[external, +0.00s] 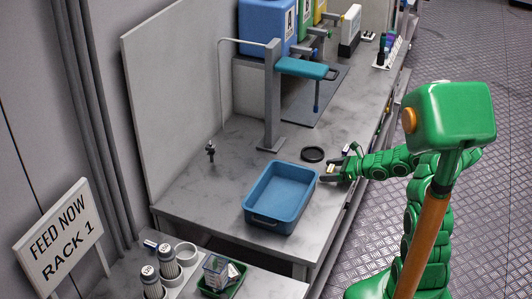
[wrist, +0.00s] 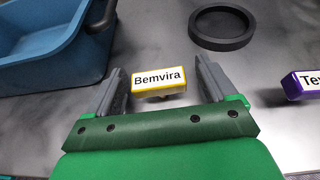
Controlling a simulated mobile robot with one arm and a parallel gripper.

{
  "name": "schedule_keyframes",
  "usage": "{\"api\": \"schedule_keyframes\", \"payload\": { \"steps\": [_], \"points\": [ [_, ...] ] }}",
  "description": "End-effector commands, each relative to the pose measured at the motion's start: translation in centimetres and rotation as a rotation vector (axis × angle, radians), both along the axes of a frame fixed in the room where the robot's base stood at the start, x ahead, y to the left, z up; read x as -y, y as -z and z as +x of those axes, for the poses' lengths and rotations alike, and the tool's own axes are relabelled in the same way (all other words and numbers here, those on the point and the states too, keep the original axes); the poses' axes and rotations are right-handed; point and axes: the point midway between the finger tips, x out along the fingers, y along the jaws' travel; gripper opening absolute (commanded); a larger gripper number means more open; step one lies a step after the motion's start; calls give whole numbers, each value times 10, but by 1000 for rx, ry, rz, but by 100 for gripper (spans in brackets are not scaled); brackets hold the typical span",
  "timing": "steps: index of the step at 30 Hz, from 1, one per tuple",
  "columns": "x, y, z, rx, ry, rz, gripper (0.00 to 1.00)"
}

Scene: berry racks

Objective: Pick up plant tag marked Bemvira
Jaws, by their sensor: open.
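The plant tag marked Bemvira (wrist: 159,80) is a small white label with a yellow edge, seen in the wrist view. It is on or just above the grey marbled counter, between the two fingers. My gripper (wrist: 160,92) is open, with a grey finger on each side of the tag and a gap on both sides. In the external view my gripper (external: 331,172) is low at the counter's front edge, just right of the blue tub. The tag is too small to make out clearly there.
A blue tub (external: 259,219) stands left of my gripper. A black ring-shaped dish (wrist: 222,27) lies behind the tag. A purple-edged tag (wrist: 303,84), its text cut off, is at the right. A teal-armed stand (external: 272,95) rises behind the tub.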

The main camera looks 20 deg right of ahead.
Motion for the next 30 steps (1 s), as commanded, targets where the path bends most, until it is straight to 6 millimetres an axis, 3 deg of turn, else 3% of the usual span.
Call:
{"api": "schedule_keyframes", "payload": {
  "steps": [5,16,30],
  "points": [
    [0,0,0,0,0,0,85],
    [0,0,0,-1,-1,0,31],
    [0,-9,0,0,-2,0,31]
  ]
}}
